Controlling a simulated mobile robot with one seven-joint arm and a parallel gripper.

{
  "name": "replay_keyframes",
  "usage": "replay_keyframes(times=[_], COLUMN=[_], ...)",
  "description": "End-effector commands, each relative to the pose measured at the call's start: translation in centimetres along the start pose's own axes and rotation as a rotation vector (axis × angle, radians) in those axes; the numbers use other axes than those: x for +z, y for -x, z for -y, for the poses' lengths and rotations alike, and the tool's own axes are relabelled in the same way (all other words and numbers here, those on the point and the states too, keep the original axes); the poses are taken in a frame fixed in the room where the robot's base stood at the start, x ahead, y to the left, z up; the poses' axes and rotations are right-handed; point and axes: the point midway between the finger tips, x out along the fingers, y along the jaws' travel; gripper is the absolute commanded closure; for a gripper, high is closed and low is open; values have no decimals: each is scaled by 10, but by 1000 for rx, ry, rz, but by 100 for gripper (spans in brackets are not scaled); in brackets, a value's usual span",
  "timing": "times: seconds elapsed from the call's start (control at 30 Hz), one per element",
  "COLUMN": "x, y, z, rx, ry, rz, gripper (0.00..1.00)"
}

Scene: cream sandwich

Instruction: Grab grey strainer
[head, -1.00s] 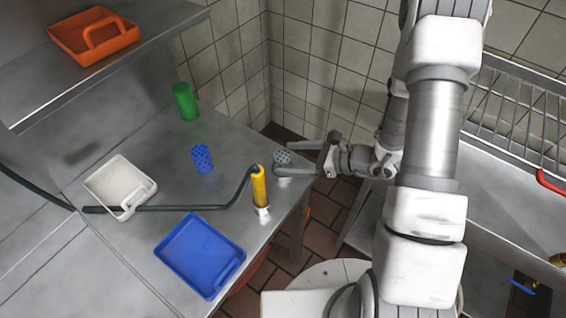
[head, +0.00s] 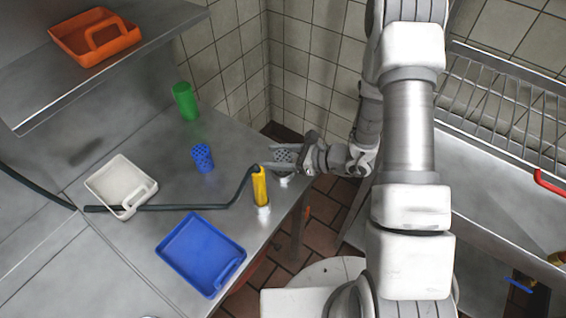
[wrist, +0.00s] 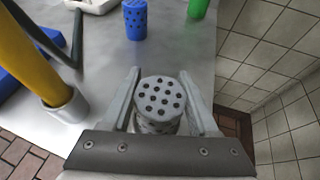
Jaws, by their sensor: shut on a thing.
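The grey strainer (wrist: 161,98) is a small cylinder with a perforated top. It stands on the steel counter near its right edge and also shows in the head view (head: 284,156). My gripper (wrist: 163,92) has its two fingers on either side of the strainer, shut on it. In the head view my gripper (head: 281,158) reaches in from the right over the counter edge. The lower part of the strainer is hidden behind the gripper body in the wrist view.
A yellow-handled sprayer (head: 260,187) on a black hose stands close to the left of my gripper. A blue perforated cup (head: 203,158), green cup (head: 185,101), white tray (head: 104,183) and blue tray (head: 187,257) are on the counter (head: 150,135). An orange tray (head: 78,50) sits on the shelf.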

Motion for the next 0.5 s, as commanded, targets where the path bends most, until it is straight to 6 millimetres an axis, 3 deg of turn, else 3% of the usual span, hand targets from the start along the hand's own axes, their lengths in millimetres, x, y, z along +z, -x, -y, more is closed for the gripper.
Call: replay_keyframes(times=[0.03, 0.17, 0.5], x=[0, 0, 3], y=[0, 0, 1], z=[0, 0, 0], rx=[0, 0, 0], ry=[0, 0, 0], rz=[0, 0, 0], gripper=[73, 96, 96])
